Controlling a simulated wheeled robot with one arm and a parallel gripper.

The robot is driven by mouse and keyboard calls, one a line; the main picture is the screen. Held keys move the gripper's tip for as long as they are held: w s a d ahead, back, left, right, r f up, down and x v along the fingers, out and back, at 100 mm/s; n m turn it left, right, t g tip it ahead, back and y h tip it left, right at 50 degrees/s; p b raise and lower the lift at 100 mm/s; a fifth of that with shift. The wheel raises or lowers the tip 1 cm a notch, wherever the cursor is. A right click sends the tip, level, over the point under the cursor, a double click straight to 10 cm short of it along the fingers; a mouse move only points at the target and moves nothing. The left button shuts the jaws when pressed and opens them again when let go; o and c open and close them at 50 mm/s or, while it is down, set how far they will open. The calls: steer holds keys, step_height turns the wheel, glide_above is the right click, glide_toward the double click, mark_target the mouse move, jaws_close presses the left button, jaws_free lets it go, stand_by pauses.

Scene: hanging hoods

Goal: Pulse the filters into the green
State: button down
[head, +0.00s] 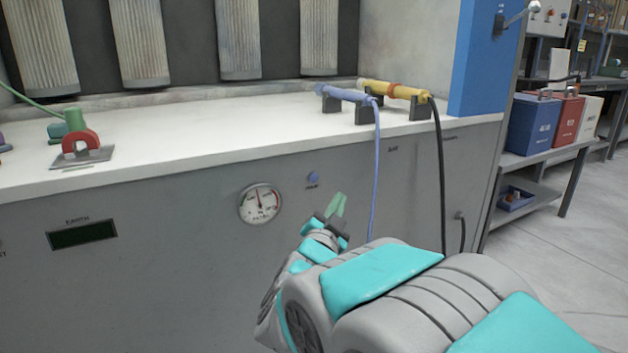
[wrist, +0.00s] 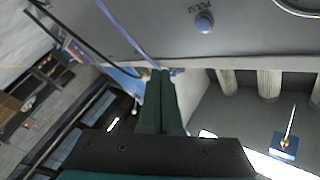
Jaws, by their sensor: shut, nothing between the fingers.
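Several pale pleated filters (head: 238,40) hang in the hood at the back in the head view; their lower ends also show in the wrist view (wrist: 269,84). A round white pressure gauge (head: 260,203) is set in the grey front panel; its needle points nearly straight up, and its coloured zones are too small to read surely. A blue round button (head: 313,177) is right of the gauge, and it shows near the top of the wrist view (wrist: 204,22) beside the label PULSE. My gripper (head: 337,205) is shut and empty, below and right of the button in the head view.
A blue hose (head: 376,170) and a black hose (head: 440,180) hang over the panel front, right of my gripper. Blue and yellow wands (head: 395,89) rest in holders on the white ledge. A green-handled tool and a red clamp (head: 80,142) are at left.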

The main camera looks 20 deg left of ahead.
mark_target(313, 178)
steer(key=shift+w+a+p, duration=0.8)
steer(key=shift+w+a, duration=0.65)
steer(key=shift+a, duration=0.25)
steer(key=shift+w+a+p, duration=0.75)
steer(key=shift+w+a, duration=0.65)
steer(key=shift+a, duration=0.25)
steer(key=shift+w+a, duration=0.1)
steer(key=shift+w+a, duration=0.2)
steer(key=shift+w+a+p, duration=0.2)
steer(key=shift+a+p, duration=0.05)
steer(key=shift+p, duration=0.2)
stand_by(0.4)
stand_by(0.4)
steer(key=shift+s+d+r+b, duration=0.1)
steer(key=shift+s+d+b, duration=0.3)
steer(key=shift+s+d, duration=0.15)
steer(key=shift+d, duration=0.1)
